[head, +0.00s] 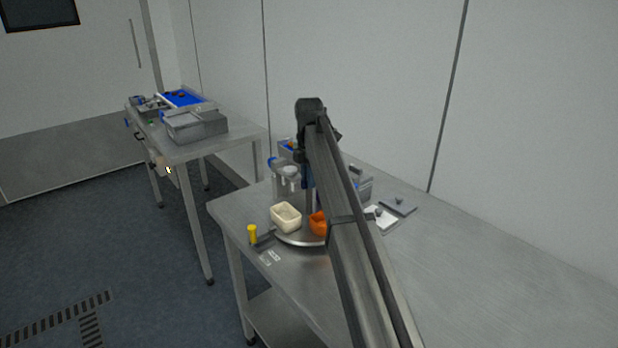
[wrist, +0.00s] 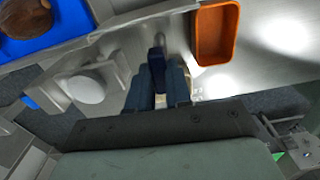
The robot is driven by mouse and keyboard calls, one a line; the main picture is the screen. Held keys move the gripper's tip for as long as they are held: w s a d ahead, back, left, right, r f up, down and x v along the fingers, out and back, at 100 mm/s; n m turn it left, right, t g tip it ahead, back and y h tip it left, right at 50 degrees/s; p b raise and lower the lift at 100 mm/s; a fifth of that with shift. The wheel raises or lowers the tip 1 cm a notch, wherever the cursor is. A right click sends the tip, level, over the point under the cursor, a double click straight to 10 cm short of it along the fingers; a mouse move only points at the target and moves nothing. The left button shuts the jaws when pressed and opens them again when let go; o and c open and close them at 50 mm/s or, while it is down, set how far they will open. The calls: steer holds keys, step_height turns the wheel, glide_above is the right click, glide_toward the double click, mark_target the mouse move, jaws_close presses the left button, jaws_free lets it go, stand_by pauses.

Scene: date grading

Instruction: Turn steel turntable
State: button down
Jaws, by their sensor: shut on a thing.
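The steel turntable (head: 300,240) is a round plate near the left end of the closer table, partly hidden by my arm. A cream tub (head: 286,214) and an orange tub (head: 317,222) stand on it. The orange tub also shows in the wrist view (wrist: 232,38), right of my fingers. My gripper (wrist: 158,82) points down, its blue fingers on either side of a dark blue post (wrist: 157,60), shut on it. I cannot tell whether the post is fixed to the turntable. In the head view my arm hides the fingertips.
A yellow knob (head: 252,233) stands at the table's left edge. A grey fixture with a pale round part (head: 288,171) is behind the turntable. The table's right side is clear. A second table (head: 190,150) stands behind, left.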

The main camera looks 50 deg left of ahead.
steer(key=shift+n, duration=0.3)
stand_by(0.5)
steer(key=c, duration=1)
jaws_free()
steer(key=shift+c, duration=0.2)
step_height(320, 180, up, 14)
steer(key=shift+f, duration=0.15)
